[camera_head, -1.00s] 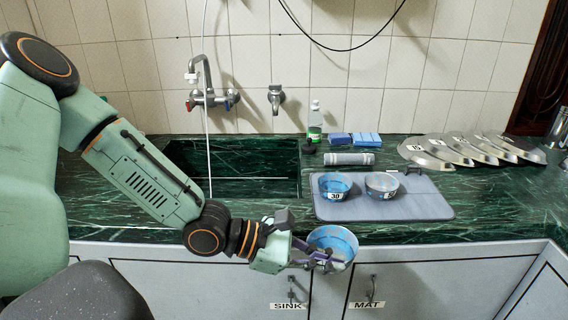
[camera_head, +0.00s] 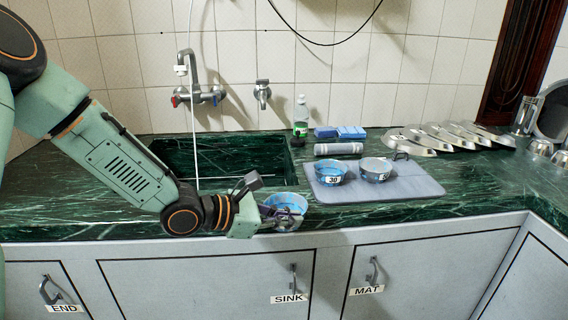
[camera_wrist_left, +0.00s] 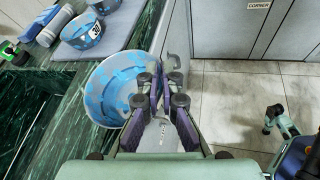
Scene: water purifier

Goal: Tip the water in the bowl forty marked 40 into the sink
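My left gripper (camera_head: 283,214) is shut on the rim of a blue-patterned bowl (camera_head: 290,200), held near the counter's front edge, in front of the right part of the sink. In the left wrist view the gripper's fingers (camera_wrist_left: 165,95) are close together at the right side of the bowl (camera_wrist_left: 105,90). No number mark shows on this bowl, and its water is hard to make out. The dark green sink (camera_head: 240,158) is sunk in the counter behind my forearm. It also shows in the left wrist view (camera_wrist_left: 25,110).
A grey mat (camera_head: 415,187) to the right bears a bowl marked 30 (camera_head: 330,170) and another bowl (camera_head: 376,167). A tap (camera_head: 195,75) stands over the sink. A green bottle (camera_head: 300,118), blue sponges (camera_head: 341,132) and several metal lids (camera_head: 440,138) are behind.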

